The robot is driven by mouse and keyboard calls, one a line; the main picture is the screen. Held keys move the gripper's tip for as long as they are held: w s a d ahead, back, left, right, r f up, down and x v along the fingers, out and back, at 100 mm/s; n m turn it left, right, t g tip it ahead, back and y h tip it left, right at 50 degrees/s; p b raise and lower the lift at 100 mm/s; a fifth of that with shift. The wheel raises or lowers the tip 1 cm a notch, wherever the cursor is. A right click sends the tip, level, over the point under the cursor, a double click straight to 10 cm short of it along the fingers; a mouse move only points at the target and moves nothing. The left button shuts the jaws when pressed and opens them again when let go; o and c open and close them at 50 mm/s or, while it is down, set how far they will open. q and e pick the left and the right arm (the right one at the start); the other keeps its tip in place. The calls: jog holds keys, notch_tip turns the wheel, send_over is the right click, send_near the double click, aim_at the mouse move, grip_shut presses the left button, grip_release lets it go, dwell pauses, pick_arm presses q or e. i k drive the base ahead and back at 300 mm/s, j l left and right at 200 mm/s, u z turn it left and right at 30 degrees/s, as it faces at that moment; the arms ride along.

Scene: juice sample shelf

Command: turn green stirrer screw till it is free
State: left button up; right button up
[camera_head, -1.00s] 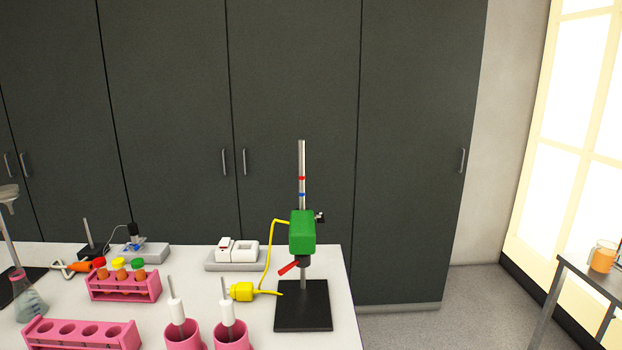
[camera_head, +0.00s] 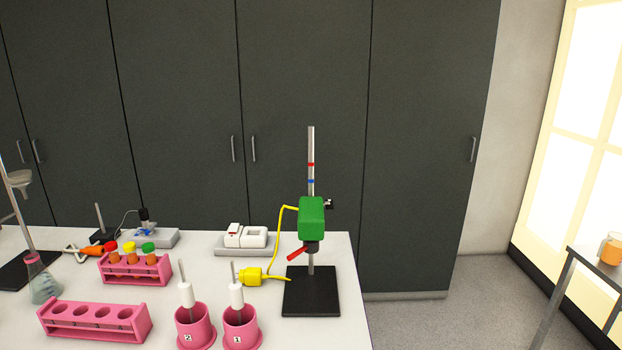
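The green stirrer (camera_head: 311,218) is a green block on an upright metal rod (camera_head: 311,150), which has a red ring and a blue ring above the block. A small dark screw (camera_head: 329,204) sticks out from the right side of the stirrer near its top. A red lever-like part (camera_head: 297,254) points to the lower left beneath the block. The rod rises from a black base plate (camera_head: 311,302) on the white table. Neither of my grippers is in view.
A yellow plug (camera_head: 250,277) with a yellow cable lies left of the stand. Two pink holders (camera_head: 196,334) with white-handled tools, a pink rack with capped tubes (camera_head: 136,272) and an empty pink rack (camera_head: 96,321) stand on the white table (camera_head: 200,265). An orange beaker (camera_head: 612,249) is far right.

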aim_at(328, 205)
jog(key=l+u, duration=0.25)
jog(key=l, duration=0.4)
jog(key=l+u, duration=0.25)
jog(key=l, duration=0.45)
jog(key=i+l+u, duration=0.15)
jog(key=u, duration=0.35)
jog(key=l+u, duration=0.5)
jog(key=i+j, duration=0.05)
